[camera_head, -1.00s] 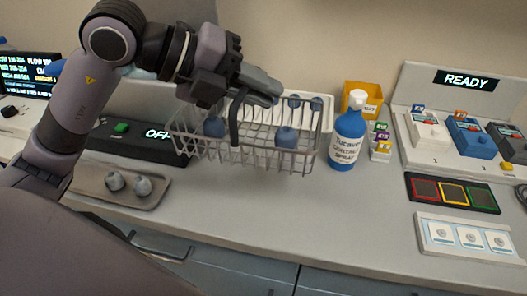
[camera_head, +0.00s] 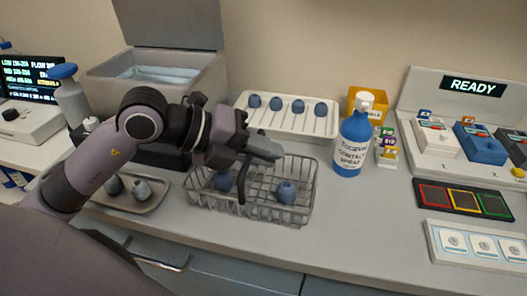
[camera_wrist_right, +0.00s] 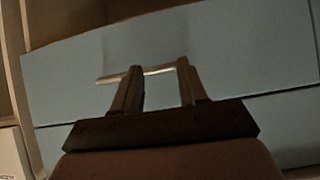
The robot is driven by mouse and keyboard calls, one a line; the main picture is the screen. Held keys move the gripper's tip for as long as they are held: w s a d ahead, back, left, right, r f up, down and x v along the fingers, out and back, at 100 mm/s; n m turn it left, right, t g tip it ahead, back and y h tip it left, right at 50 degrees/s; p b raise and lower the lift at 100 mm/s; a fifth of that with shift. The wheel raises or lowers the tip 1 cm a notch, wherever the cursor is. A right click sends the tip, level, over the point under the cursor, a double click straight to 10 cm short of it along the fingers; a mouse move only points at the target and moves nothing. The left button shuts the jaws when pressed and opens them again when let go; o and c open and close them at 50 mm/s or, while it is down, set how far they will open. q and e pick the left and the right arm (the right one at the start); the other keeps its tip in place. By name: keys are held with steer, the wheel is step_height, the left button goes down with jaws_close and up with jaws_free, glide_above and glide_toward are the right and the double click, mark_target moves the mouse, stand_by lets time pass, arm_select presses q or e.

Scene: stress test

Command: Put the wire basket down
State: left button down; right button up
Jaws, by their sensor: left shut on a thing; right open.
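The wire basket (camera_head: 300,213) is at the middle of the counter in the head view, with two blue-grey round pieces (camera_head: 286,191) inside. It looks level and low, at or very near the counter top; I cannot tell whether its whole base touches. My left gripper (camera_head: 254,160) is over the basket and shut on its dark handle (camera_head: 243,180). The gripper hides part of the basket's back. My right gripper (camera_wrist_right: 160,85) shows in the right wrist view, open and empty, in front of blue-grey drawer fronts (camera_wrist_right: 230,60).
A white rack (camera_head: 315,128) with several blue-grey pieces stands behind the basket. A blue spray bottle (camera_head: 352,145) stands to its right, and a metal tray (camera_head: 150,203) with two pieces lies to its left. The counter (camera_head: 365,225) right of the basket is clear.

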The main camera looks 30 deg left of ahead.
arm_select(q)
steer(key=shift+f, duration=0.15)
steer(key=c, duration=1.1)
jaws_free()
steer(key=shift+r, duration=0.3)
steer(key=shift+s+a, duration=0.15)
steer(key=shift+a, duration=0.1)
steer(key=b+v, duration=0.1)
steer(key=v, duration=1)
steer(key=shift+s+r+b, duration=0.15)
steer(key=shift+s+b, duration=0.05)
steer(key=shift+b, duration=0.1)
steer(key=shift+a, duration=0.1)
